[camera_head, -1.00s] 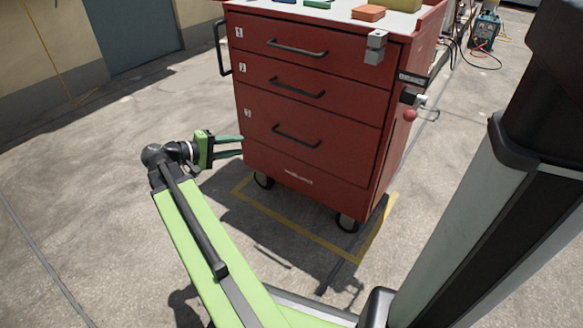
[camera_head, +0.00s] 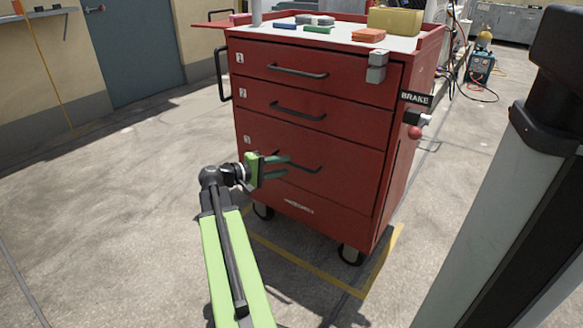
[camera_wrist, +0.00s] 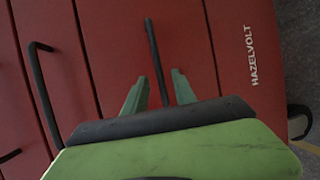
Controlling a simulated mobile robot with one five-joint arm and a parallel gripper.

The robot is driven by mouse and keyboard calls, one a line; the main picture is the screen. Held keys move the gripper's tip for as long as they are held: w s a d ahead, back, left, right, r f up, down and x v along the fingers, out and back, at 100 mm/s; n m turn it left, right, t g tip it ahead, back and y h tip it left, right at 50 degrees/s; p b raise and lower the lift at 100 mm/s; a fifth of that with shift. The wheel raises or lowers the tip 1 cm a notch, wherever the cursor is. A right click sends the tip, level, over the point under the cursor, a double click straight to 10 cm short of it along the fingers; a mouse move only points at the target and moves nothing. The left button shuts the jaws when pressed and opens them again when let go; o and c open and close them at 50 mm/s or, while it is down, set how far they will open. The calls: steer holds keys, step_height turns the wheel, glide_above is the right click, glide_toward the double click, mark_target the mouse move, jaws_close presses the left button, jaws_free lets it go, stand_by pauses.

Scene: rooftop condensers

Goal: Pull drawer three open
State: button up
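A red tool cabinet (camera_head: 345,205) has drawers marked 1, 2 and 3. Drawer three (camera_head: 350,185) is the third one down and appears shut, with a black bar handle (camera_head: 306,165). My gripper (camera_head: 289,166) is in front of drawer three, its green fingers apart and empty, hiding part of the handle. In the wrist view the handle of drawer three (camera_wrist: 157,62) runs up and down the picture. Its lower end lies between the lines of my two fingers (camera_wrist: 162,88). I cannot tell how much gap is left in depth.
Drawer two's handle (camera_head: 298,111) and drawer one's handle (camera_head: 298,72) are above. A grey latch (camera_head: 376,66) sits at drawer one's corner. A red-knobbed brake lever (camera_head: 416,125) sticks out on the right side. Several items lie on top. Open concrete (camera_head: 130,200) is on the left.

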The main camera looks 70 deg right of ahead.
mark_target(290, 164)
steer(key=shift+x, duration=2)
steer(key=shift+c, duration=0.2)
jaws_close()
